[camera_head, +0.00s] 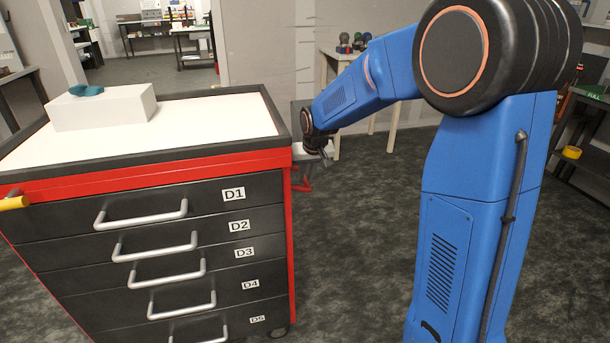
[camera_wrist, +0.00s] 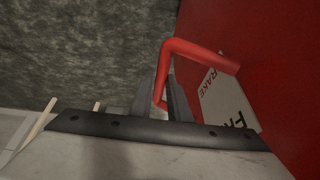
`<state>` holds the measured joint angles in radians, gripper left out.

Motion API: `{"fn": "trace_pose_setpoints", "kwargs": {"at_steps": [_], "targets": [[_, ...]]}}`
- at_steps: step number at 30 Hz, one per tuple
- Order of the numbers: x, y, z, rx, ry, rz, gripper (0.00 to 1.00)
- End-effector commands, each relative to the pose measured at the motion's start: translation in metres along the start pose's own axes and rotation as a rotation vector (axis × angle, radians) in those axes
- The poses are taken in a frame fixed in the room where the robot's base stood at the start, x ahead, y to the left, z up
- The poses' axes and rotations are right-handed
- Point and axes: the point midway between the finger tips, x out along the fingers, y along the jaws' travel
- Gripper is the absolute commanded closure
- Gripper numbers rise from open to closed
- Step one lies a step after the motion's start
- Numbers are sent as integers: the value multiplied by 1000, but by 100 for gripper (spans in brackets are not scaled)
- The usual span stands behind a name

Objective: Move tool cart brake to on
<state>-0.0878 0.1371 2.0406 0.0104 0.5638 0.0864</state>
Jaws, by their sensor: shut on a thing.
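The tool cart (camera_head: 140,190) is red and black with a white top and drawers marked D1 to D5. The red brake lever (camera_wrist: 200,52) sticks out from the cart's red side panel (camera_wrist: 275,70) in the wrist view. Its lower end bends down between my gripper's two grey fingers (camera_wrist: 162,100), which are shut on it. A white label (camera_wrist: 222,98) beside it shows part of the word "BRAKE"; its other letters are partly hidden. In the head view, my gripper (camera_head: 322,150) is at the cart's right side, and some red of the lever (camera_head: 303,184) shows below it.
A white box (camera_head: 102,108) with a teal object (camera_head: 87,90) on it stands on the cart top. A yellow part (camera_head: 14,203) juts out at the cart's left. A light table (camera_head: 338,56) with small round items stands behind. Dark floor (camera_head: 370,200) is clear right of the cart.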

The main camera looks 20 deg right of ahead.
Motion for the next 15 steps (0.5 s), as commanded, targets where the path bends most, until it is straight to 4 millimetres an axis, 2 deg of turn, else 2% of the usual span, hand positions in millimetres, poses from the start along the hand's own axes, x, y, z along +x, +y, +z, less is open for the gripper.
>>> {"fn": "trace_pose_setpoints", "kwargs": {"at_steps": [1,5,6,8,15], "targets": [[5,8,6,2,-17,9,100],[5,8,7,2,-18,10,100],[5,8,7,2,-18,10,81],[5,7,7,1,-18,9,67],[3,5,4,1,-10,6,67]]}}
